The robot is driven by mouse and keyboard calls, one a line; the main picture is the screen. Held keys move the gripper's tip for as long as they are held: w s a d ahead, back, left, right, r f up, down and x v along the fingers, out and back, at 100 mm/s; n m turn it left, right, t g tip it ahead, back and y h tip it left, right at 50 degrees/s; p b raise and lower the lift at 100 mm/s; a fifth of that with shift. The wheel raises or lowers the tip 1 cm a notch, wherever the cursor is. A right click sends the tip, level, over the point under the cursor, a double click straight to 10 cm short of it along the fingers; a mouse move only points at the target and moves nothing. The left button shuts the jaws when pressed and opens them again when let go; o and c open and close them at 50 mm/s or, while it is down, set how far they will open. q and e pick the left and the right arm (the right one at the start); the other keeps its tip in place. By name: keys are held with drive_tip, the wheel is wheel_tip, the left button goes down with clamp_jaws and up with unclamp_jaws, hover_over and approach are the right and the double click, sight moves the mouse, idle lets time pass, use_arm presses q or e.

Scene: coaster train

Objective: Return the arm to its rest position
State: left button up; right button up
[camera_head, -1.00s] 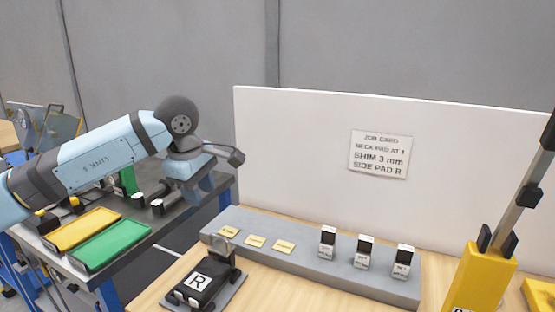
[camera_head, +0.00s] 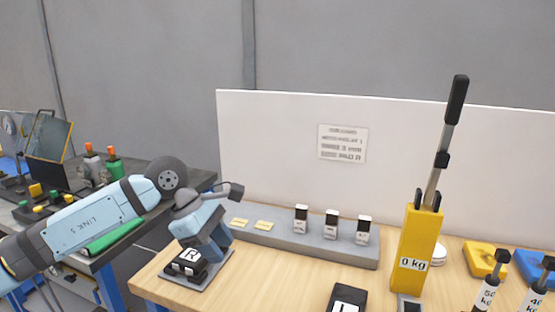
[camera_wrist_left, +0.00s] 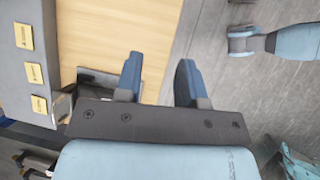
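My left gripper (camera_head: 208,240) is at the left end of the wooden bench in the head view, beside and partly in front of the black block marked R (camera_head: 187,262). In the left wrist view its two blue fingers (camera_wrist_left: 160,82) stand apart with nothing between them, over the bench edge and the grey floor. The R block sits on a grey plate (camera_head: 203,282); whether the gripper touches it I cannot tell.
A grey rack (camera_head: 290,240) with yellow tags and several small blocks stands at the back. A yellow stand marked 0 kg (camera_head: 412,262) with a tall lever is to its right. A white board (camera_head: 270,150) stands behind. A dark side table (camera_head: 180,185) is at left.

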use_arm(q)
drive_tip(key=s+d+f+n+g+h, duration=0.3)
drive_tip(key=s+d+n+h, duration=0.4)
drive_tip(key=s+d+h, duration=0.4)
drive_tip(key=a+f+n+t+y, duration=0.3)
drive_tip(key=a+f+n+t, duration=0.3)
drive_tip(key=n+t, duration=0.85)
drive_tip(key=a+f+n+t+y, duration=0.35)
drive_tip(key=f+n+t, duration=0.35)
drive_tip(key=n, duration=1.4)
drive_tip(key=s+a+f+n+g+y, duration=0.35)
drive_tip(key=s+f+n, duration=0.3)
drive_tip(key=f, duration=0.25)
drive_tip(key=s+a+f+n+g+y, duration=0.3)
drive_tip(key=s+a+f+n, duration=0.15)
drive_tip(key=s+f, duration=0.35)
wheel_tip(320, 180, up, 14)
drive_tip(key=s+a+n+p, duration=0.1)
drive_tip(key=p, duration=1.9)
drive_tip(key=shift+s+a+g+y+p, duration=0.15)
drive_tip(key=shift+a+g+y+p, duration=0.15)
drive_tip(key=shift+p, duration=0.1)
use_arm(e)
wheel_tip(320, 180, up, 16)
drive_tip(key=s+d, duration=0.1)
drive_tip(key=shift+s+d, duration=0.2)
drive_tip(key=shift+d, duration=0.05)
use_arm(q)
drive_tip(key=shift+r, duration=0.1)
